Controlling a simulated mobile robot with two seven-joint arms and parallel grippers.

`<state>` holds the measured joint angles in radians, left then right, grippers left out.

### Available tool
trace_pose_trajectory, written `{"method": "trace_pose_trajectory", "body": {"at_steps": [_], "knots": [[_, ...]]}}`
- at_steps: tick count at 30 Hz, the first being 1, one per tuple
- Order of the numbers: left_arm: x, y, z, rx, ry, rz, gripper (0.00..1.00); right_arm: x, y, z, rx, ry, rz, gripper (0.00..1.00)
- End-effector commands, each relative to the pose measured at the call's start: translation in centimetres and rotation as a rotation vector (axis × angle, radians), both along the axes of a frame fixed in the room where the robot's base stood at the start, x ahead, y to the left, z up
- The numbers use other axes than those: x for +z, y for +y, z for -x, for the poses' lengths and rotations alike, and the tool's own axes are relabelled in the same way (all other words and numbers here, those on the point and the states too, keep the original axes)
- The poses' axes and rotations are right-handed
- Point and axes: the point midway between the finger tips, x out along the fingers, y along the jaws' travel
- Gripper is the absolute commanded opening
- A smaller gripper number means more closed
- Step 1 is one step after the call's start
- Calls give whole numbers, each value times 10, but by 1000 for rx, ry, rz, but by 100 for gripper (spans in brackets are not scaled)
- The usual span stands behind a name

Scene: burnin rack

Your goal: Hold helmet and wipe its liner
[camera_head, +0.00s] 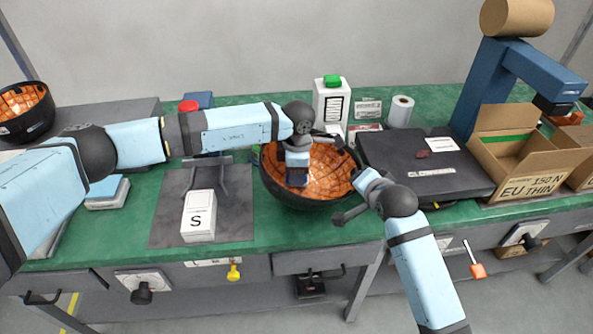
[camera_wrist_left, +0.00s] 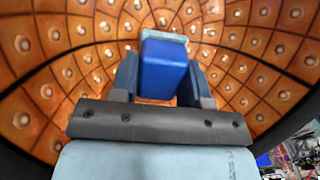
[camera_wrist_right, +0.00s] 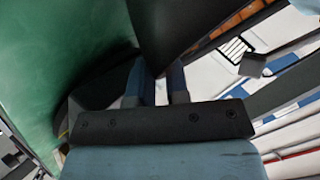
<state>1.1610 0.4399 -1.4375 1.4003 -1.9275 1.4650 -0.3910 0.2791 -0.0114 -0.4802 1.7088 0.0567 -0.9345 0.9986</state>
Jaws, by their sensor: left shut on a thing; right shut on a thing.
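The helmet (camera_head: 283,192) lies open side up on the green bench, a dark shell with an orange quilted liner (camera_head: 328,168). My left gripper (camera_head: 297,178) reaches down into the helmet. In the left wrist view it is shut on a blue block with a pale edge (camera_wrist_left: 163,68), against or very near the studded liner (camera_wrist_left: 235,60); contact is hard to tell. My right gripper (camera_head: 356,172) is at the helmet's right rim. In the right wrist view its fingers (camera_wrist_right: 158,92) are shut on the dark helmet wall (camera_wrist_right: 165,35).
A black flat case (camera_head: 415,160) lies close right of the helmet. An open carton (camera_head: 515,160) stands further right. A white bottle with a green cap (camera_head: 331,100) stands behind. A white box marked S (camera_head: 198,215) is on a grey mat at left. Another helmet (camera_head: 25,112) sits far left.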

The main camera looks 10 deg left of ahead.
Motion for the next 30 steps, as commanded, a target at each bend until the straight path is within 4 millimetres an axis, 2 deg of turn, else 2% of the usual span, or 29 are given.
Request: {"method": "trace_pose_trajectory", "body": {"at_steps": [9, 22, 30], "knots": [[0, -13, -3, -1, -1, 0, 23, 2, 1, 0, 0, -2, -4, 0], [-3, 5, 1, 1, 0, -1, 23, 2, 0, 0, 0, -3, -4, 0], [-3, 1, 0, 0, 0, 0, 23, 2, 0, 0, 0, -3, -4, 0]]}}
